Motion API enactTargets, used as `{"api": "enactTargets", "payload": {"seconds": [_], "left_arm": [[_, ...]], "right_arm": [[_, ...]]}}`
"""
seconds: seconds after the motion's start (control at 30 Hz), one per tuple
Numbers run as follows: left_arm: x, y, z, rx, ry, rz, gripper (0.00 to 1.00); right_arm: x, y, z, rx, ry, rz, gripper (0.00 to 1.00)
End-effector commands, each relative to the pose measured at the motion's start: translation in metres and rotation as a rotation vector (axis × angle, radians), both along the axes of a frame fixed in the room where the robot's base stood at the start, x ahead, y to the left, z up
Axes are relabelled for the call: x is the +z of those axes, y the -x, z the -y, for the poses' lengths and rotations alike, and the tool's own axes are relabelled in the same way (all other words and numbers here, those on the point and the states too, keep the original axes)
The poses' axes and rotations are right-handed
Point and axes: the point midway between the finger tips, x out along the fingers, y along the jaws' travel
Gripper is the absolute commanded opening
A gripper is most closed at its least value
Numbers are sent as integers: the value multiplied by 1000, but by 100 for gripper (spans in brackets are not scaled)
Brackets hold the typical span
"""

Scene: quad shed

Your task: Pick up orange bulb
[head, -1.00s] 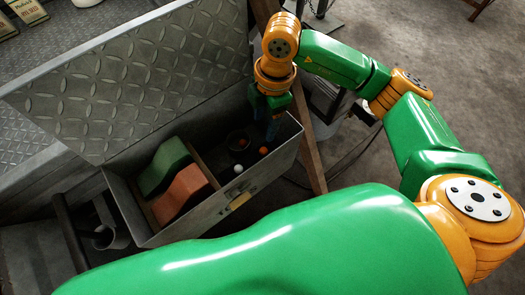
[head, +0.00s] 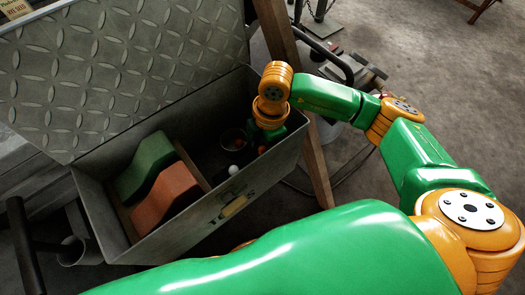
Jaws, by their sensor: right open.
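A small orange bulb (head: 262,149) lies in the right compartment of the open metal box (head: 185,232), near its front wall. It shows only partly, beside my right gripper. My right gripper (head: 258,141) points down into this compartment, close to the bulb. Its jaws are dark and open, and the tips are hard to make out against the shadowed floor. Another orange round thing (head: 237,143) is in a dark cup (head: 233,139) left of the gripper. A white ball (head: 233,169) lies nearer the front wall. My left gripper is not in view.
A divider (head: 192,164) splits the box. A green block (head: 147,164) and an orange-red wavy block (head: 165,194) fill the left compartment. The raised diamond-plate lid (head: 110,75) stands behind. A wooden post (head: 314,160) rises close to the box's right end.

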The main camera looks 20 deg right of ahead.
Motion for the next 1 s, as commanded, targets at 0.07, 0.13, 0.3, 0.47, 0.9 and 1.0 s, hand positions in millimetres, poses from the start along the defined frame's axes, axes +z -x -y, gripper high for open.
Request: {"api": "enactTargets", "payload": {"seconds": [0.07,0.13,0.3,0.47,0.9,1.0], "left_arm": [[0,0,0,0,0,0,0],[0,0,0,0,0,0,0],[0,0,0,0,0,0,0],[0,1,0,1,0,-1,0],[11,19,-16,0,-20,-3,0],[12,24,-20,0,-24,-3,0]], "right_arm": [[1,0,0,0,0,0,60],[1,0,0,0,0,0,41],[1,0,0,0,1,0,0],[1,0,0,0,1,0,0],[74,-1,0,1,-1,4,0],[92,-1,0,1,1,3,0]]}}
